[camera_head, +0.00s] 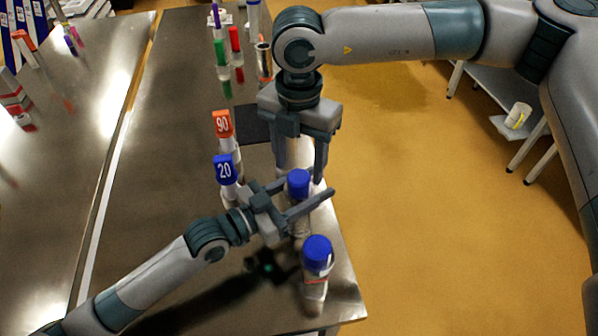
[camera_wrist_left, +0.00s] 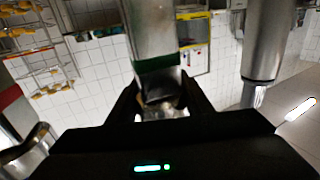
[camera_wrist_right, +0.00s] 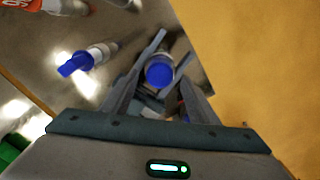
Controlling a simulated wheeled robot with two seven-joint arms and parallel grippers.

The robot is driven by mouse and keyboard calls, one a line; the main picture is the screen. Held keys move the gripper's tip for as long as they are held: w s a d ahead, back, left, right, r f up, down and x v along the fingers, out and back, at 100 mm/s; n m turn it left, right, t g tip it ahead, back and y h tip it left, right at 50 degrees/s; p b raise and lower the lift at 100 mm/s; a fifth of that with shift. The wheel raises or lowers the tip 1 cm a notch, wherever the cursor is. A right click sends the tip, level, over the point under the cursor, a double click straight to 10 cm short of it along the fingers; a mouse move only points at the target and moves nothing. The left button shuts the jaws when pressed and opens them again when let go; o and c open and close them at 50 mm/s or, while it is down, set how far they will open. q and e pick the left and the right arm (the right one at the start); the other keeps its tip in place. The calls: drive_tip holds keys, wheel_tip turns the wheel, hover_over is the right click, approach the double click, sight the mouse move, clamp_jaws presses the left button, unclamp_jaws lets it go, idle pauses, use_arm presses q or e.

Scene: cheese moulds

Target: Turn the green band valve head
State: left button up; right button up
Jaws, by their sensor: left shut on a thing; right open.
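The green band valve shows in the left wrist view as a metal cylinder (camera_wrist_left: 155,25) with a green band (camera_wrist_left: 160,65). From above, its blue head (camera_head: 298,184) stands near the table's right edge. My left gripper (camera_head: 322,184) comes in sideways, shut around the body below the head. Its fingers lie on either side in the left wrist view (camera_wrist_left: 163,98). My right gripper (camera_head: 300,155) points down, open, just above and behind the head. In the right wrist view, the blue head (camera_wrist_right: 159,71) lies between its open fingers (camera_wrist_right: 163,84); I cannot tell whether they touch it.
A second blue-headed piece (camera_head: 316,255) stands nearer the table corner. Pieces with an orange 90 tag (camera_head: 222,124) and a blue 20 tag (camera_head: 224,169) stand to the left. Red (camera_head: 235,40) and green (camera_head: 220,52) tops are farther back. Floor (camera_head: 440,200) lies right of the table.

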sight(299, 176)
drive_tip(key=shift+f, duration=1.75)
drive_tip(key=shift+c, duration=0.2)
drive_tip(key=c, duration=1)
